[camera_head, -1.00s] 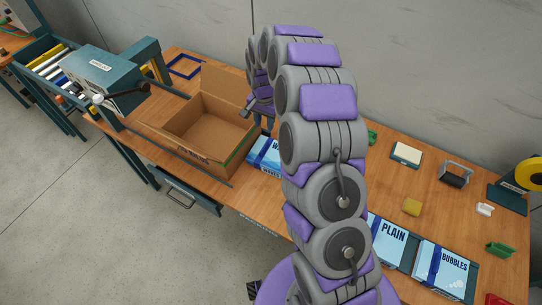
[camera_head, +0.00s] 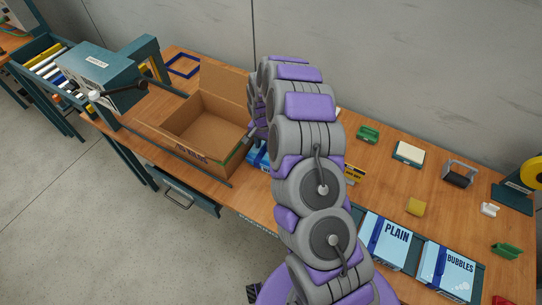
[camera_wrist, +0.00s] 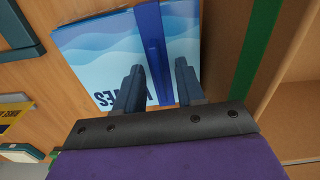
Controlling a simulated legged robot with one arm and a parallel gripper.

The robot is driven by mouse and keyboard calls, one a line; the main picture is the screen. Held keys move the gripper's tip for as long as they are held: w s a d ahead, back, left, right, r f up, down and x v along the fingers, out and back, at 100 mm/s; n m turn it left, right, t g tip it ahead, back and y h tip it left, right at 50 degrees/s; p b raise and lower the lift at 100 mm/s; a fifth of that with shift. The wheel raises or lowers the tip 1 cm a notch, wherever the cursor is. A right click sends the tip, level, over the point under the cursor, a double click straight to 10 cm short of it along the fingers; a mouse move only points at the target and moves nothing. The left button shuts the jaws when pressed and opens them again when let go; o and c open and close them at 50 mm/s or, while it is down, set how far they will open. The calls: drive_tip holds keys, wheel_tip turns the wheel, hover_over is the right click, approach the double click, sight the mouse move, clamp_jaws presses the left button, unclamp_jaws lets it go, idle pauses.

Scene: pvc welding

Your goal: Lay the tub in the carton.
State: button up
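The open cardboard carton (camera_head: 222,163) stands on the bench left of my arm, one flap raised at the back; the inside that shows is empty. Its brown wall with a green stripe fills the right of the wrist view (camera_wrist: 232,40). I cannot pick out a tub for sure. A pale blue wave-patterned pack (camera_wrist: 100,50) with a dark blue band lies beside the carton, mostly hidden by my arm in the head view (camera_head: 256,157). My gripper (camera_wrist: 160,68) is over this pack, fingers apart on either side of the band's raised strip. Contact cannot be told.
"PLAIN" (camera_head: 385,240) and "BUBBLES" (camera_head: 446,272) packs lie at the front right. A yellow block (camera_head: 415,206), green items (camera_head: 368,134) and a tape dispenser (camera_head: 517,193) are spread to the right. A teal machine (camera_head: 105,80) stands left of the carton.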

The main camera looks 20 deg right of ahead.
clamp_jaws()
idle(0.3)
idle(1.1)
